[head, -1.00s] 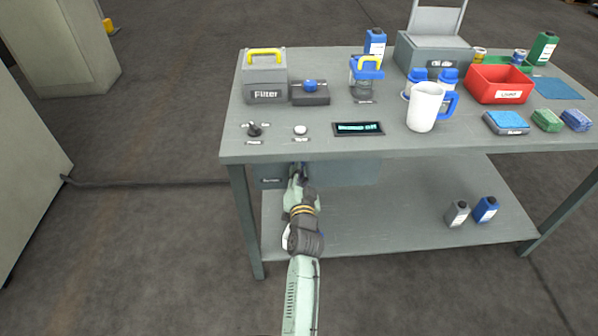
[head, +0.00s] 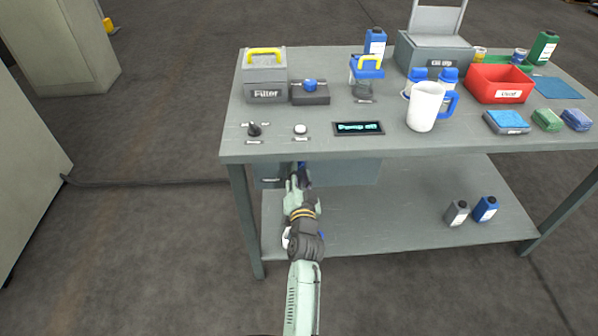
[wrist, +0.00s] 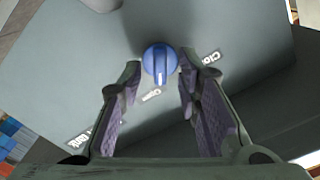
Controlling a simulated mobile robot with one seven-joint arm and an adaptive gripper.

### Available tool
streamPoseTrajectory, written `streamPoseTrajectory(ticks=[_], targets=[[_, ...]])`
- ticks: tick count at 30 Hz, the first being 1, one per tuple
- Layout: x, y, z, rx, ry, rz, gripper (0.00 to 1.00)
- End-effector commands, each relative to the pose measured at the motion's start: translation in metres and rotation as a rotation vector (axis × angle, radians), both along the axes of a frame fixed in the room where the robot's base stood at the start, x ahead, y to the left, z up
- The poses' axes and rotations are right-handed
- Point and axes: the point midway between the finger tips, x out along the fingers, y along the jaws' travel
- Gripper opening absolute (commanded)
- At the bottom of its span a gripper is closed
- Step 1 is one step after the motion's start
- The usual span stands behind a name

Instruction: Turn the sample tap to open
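The sample tap is a round blue knob (wrist: 160,60) with a pale pointer line, on a grey panel in the wrist view. The line points down in the picture, towards the "Open" label (wrist: 152,94). A label beginning "Clo" (wrist: 210,58) is to the right of the knob, partly hidden by a finger. My gripper (wrist: 161,70) is open, with one fingertip on each side of the knob; I cannot tell whether they touch it. In the head view my gripper (head: 299,174) is at the grey box under the tabletop's front edge, and it hides the tap.
Above is the tabletop (head: 330,149) with a black switch (head: 254,130), white button (head: 300,130), display (head: 358,128) reading "Pump off" and white jug (head: 424,107). The lower shelf (head: 390,225) holds two bottles at right. Floor to the left is mostly clear.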

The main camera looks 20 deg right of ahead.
Motion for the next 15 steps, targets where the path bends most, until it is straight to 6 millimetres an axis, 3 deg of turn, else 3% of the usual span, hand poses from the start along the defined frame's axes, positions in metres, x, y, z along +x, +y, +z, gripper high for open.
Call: streamPoseTrajectory(ticks=[9, 15], targets=[[-0.049, 0.013, -0.001, 0.001, 0.002, -0.001, 0.31], [-0.059, 0.017, 0.000, 0.001, 0.000, 0.000, 0.31]])
